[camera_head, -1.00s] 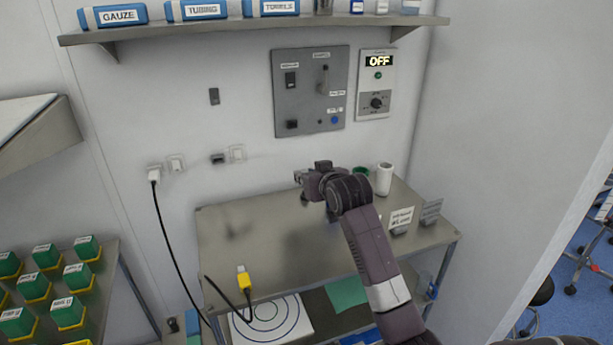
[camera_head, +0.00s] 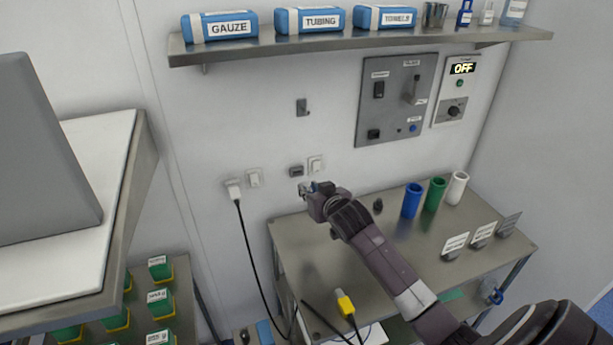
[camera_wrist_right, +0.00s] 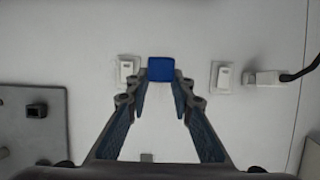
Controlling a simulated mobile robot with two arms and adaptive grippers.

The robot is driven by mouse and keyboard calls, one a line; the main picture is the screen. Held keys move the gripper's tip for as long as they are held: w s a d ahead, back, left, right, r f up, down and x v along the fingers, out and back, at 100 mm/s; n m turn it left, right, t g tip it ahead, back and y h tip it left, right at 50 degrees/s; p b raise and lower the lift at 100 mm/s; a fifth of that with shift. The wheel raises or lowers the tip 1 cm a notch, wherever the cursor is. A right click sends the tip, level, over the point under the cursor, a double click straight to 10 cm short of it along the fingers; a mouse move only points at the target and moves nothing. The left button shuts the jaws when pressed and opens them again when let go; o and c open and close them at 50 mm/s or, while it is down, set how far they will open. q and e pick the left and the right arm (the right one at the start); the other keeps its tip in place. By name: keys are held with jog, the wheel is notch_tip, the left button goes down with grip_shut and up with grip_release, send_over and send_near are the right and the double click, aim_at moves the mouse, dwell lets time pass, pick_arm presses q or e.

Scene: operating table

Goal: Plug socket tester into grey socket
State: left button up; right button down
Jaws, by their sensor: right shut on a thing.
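The grey socket (camera_head: 297,171) is on the back wall in the head view, between two white switches. My right gripper (camera_head: 309,188) is just below and in front of it. In the right wrist view my right gripper (camera_wrist_right: 162,100) is shut on a small blue block (camera_wrist_right: 161,69), which I take for the socket tester. The block is between the fingertips, in line with the gap between the two white switches, and hides the grey socket there. I cannot tell whether it touches the socket. My left gripper is not in view.
A white plug (camera_head: 233,190) with a black cable sits in the wall to the left. A grey control panel (camera_head: 395,103) is to the right. Blue (camera_head: 412,201), green (camera_head: 434,194) and white (camera_head: 457,188) cups stand on the metal table (camera_head: 300,250). A yellow connector (camera_head: 345,303) is at its front edge.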

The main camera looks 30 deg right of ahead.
aim_at(305, 184)
jog(key=shift+a, duration=0.1)
jog(key=shift+s, duration=0.25)
jog(key=shift+w+r+p, duration=0.1)
jog(key=shift+w+p, duration=0.05)
jog(key=shift+p, duration=0.35)
jog(key=shift+w+b, duration=0.3)
jog(key=shift+w, duration=0.45)
jog(key=shift+w+d, duration=0.25)
jog(key=shift+w, duration=0.05)
jog(key=shift+w+d, duration=0.25)
jog(key=shift+w, duration=0.55)
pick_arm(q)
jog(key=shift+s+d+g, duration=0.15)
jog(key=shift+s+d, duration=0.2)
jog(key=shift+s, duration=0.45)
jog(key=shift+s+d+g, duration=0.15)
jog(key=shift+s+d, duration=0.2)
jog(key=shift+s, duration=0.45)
pick_arm(e)
jog(key=shift+w, duration=0.1)
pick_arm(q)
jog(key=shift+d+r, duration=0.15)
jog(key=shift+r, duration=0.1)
